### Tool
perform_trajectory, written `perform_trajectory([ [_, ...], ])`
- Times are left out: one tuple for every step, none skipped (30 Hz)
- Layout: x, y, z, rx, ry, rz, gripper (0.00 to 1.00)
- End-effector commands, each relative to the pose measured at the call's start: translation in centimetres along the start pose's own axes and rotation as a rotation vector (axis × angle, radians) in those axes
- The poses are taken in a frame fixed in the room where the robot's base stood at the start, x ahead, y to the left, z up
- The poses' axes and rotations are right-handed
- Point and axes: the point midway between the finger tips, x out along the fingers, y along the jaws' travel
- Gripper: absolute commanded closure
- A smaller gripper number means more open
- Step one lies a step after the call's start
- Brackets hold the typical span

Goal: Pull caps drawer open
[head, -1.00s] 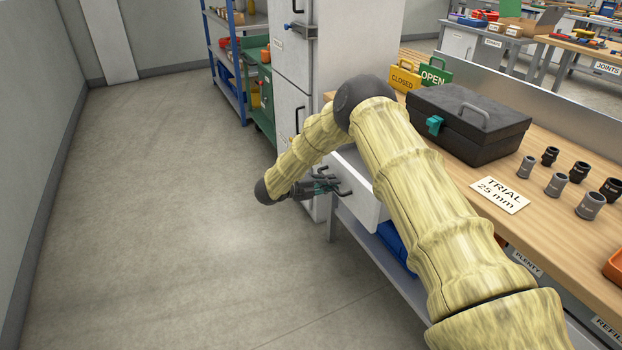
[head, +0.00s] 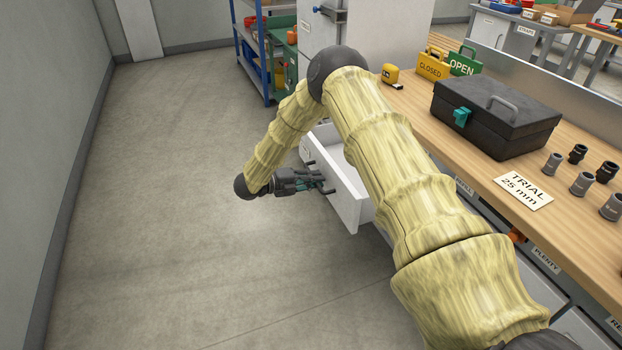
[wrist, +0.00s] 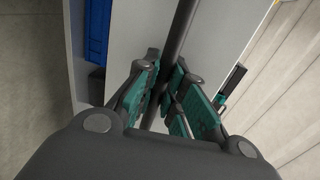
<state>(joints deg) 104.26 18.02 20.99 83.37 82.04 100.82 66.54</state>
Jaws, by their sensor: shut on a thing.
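The white drawer (head: 348,194) under the workbench stands pulled out, with part of its open inside visible behind its front panel. I cannot read a label on its front. Its dark bar handle (wrist: 180,32) crosses between my fingers in the wrist view. My gripper (head: 322,183) is at the drawer front, shut on the handle; its teal finger pads close around the bar in the wrist view (wrist: 171,82). My arm hides part of the drawer and bench edge in the head view.
The wooden workbench (head: 415,98) carries a black toolbox (head: 495,115), a yellow tape measure (head: 390,74), CLOSED and OPEN signs, a TRIAL 25 mm card (head: 523,192) and several dark fittings. A blue shelf rack (head: 266,60) stands behind. Floor left of my gripper is clear.

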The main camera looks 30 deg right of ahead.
Motion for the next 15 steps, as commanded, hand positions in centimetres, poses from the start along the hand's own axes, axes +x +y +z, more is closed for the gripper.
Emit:
perform_trajectory([
  [0.03,0.06,-0.06,-0.001,0.002,0.0,1.0],
  [0.02,0.07,-0.06,-0.001,0.001,0.0,1.0],
  [0.01,0.07,-0.05,-0.001,0.001,0.0,1.0],
  [0.0,0.08,-0.05,-0.001,0.001,0.0,1.0],
  [0.0,0.08,-0.05,-0.001,0.001,0.0,1.0],
  [-0.01,0.08,-0.04,-0.001,0.001,0.0,1.0],
  [-0.02,0.08,-0.03,-0.001,0.001,0.0,0.83],
  [-0.03,0.09,-0.03,-0.001,0.0,0.0,0.78],
  [-0.05,0.09,-0.02,-0.001,0.0,0.0,0.71],
  [-0.06,0.09,-0.01,-0.001,0.0,0.0,0.66],
  [-0.07,0.08,0.0,-0.001,0.0,0.0,0.66],
  [-0.09,0.08,0.01,-0.001,-0.001,0.0,0.66],
  [-0.1,0.08,0.02,-0.001,-0.001,0.0,0.66],
  [-0.11,0.07,0.02,-0.001,-0.001,0.0,0.66],
  [-0.12,0.07,0.03,-0.001,-0.001,0.0,0.66],
])
